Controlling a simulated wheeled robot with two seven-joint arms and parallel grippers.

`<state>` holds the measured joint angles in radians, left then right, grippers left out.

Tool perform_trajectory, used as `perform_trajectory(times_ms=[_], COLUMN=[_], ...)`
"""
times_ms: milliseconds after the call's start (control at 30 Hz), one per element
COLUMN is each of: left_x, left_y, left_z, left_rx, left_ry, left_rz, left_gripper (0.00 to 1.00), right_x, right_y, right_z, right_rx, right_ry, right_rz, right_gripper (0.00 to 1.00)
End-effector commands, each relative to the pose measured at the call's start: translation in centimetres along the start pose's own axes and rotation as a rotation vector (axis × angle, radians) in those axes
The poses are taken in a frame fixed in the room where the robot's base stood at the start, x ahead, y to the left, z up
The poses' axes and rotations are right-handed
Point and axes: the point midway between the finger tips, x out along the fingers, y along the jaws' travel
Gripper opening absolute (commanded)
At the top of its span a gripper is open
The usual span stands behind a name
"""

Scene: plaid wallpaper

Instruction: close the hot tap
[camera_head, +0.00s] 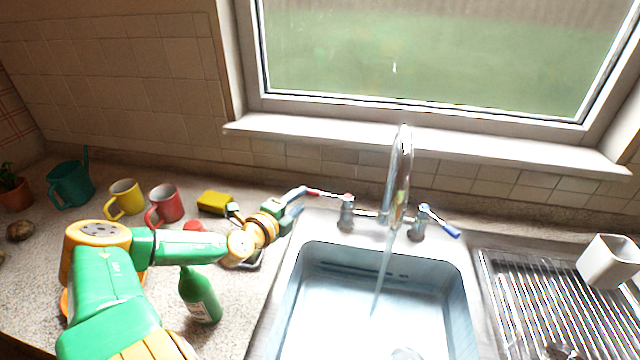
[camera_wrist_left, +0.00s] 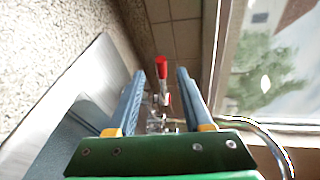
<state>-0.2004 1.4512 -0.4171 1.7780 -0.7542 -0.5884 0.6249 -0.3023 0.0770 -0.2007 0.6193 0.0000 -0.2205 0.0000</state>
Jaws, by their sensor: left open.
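The hot tap (camera_head: 346,212) stands left of the spout, and its lever with a red tip (camera_head: 320,193) points left. My left gripper (camera_head: 299,201) is open at the left end of this lever. In the left wrist view the red tip (camera_wrist_left: 161,67) shows between the two blue fingers of the gripper (camera_wrist_left: 160,75), seemingly near the fingertips; I cannot tell whether they touch it. The chrome spout (camera_head: 399,175) has a stream of water (camera_head: 382,270) running into the sink (camera_head: 287,305). The cold tap (camera_head: 420,222), with a blue-tipped lever, is right of the spout. My right gripper is out of view.
A green bottle (camera_head: 199,296) stands below my left forearm. A yellow sponge (camera_head: 212,202), a red mug (camera_head: 167,205), a yellow mug (camera_head: 125,197) and a teal watering can (camera_head: 70,186) are at the back left. A drying rack (camera_head: 520,300) with a white cup (camera_head: 608,262) is right.

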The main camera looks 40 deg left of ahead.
Motion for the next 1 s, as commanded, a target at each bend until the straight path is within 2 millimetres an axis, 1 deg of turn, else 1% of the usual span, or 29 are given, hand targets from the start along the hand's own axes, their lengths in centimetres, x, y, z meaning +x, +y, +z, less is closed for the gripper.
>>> perform_trajectory(times_ms=[33,100,200,300,400,600,833,867,900,967,1000], left_x=[0.7,1.8,3.0,4.3,5.3,6.3,6.3,6.3,6.3,6.3,6.3], left_y=[0.1,0.0,-0.3,-0.2,-0.2,-0.1,0.0,0.0,0.0,0.0,0.0], left_z=[0.0,-0.4,-0.1,-0.4,-0.2,-0.4,-0.4,-0.4,-0.4,-0.4,-0.4], left_rx=[-0.008,-0.012,-0.009,-0.007,-0.006,-0.002,-0.002,-0.002,-0.002,-0.002,-0.002], left_ry=[-0.002,0.007,0.002,0.008,0.006,0.011,0.010,0.010,0.010,0.010,0.010], left_rz=[-0.006,-0.009,-0.008,-0.006,-0.006,-0.003,-0.003,-0.003,-0.003,-0.003,-0.003], left_gripper=[0.51,0.51,0.51,0.51,0.51,0.51,0.51,0.43,0.32,0.16,0.05], right_x=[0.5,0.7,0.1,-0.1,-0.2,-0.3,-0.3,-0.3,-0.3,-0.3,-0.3], right_y=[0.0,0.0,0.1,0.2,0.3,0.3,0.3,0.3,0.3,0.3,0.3], right_z=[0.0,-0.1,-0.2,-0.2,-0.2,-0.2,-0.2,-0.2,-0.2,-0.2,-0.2], right_rx=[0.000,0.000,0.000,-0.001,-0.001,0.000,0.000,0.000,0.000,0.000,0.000], right_ry=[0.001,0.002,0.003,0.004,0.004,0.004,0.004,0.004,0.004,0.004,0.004], right_rz=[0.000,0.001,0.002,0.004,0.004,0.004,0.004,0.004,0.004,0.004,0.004], right_gripper=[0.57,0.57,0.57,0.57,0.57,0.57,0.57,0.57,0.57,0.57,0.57])
